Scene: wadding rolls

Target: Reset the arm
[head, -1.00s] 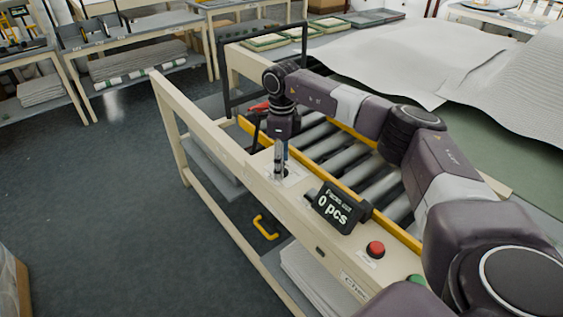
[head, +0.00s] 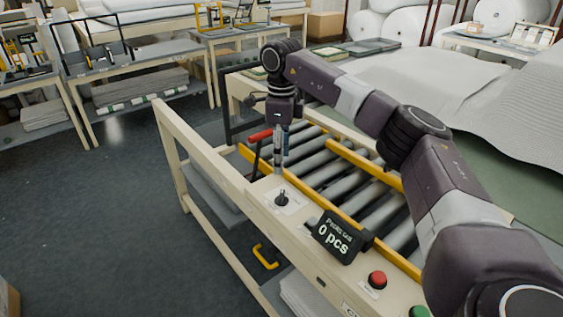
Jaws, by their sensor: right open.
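My right arm (head: 435,165) reaches in from the right, with its elbow bent. The right gripper (head: 281,165) points down over the front rail of the roller table (head: 225,155). It is open and empty, its fingers seen nearly edge-on. Just below the fingertips is a small black switch (head: 281,198) on a white plate, and a gap shows between them. A lever with a red handle (head: 260,135) stands just left of the gripper. My left gripper is out of view.
A black counter display reading "0 pcs" (head: 334,237), a red button (head: 377,279) and a green button (head: 419,312) sit along the rail. Rollers (head: 345,175) lie behind it. White wadding sheet (head: 430,85) covers the table at right. Floor at left is clear.

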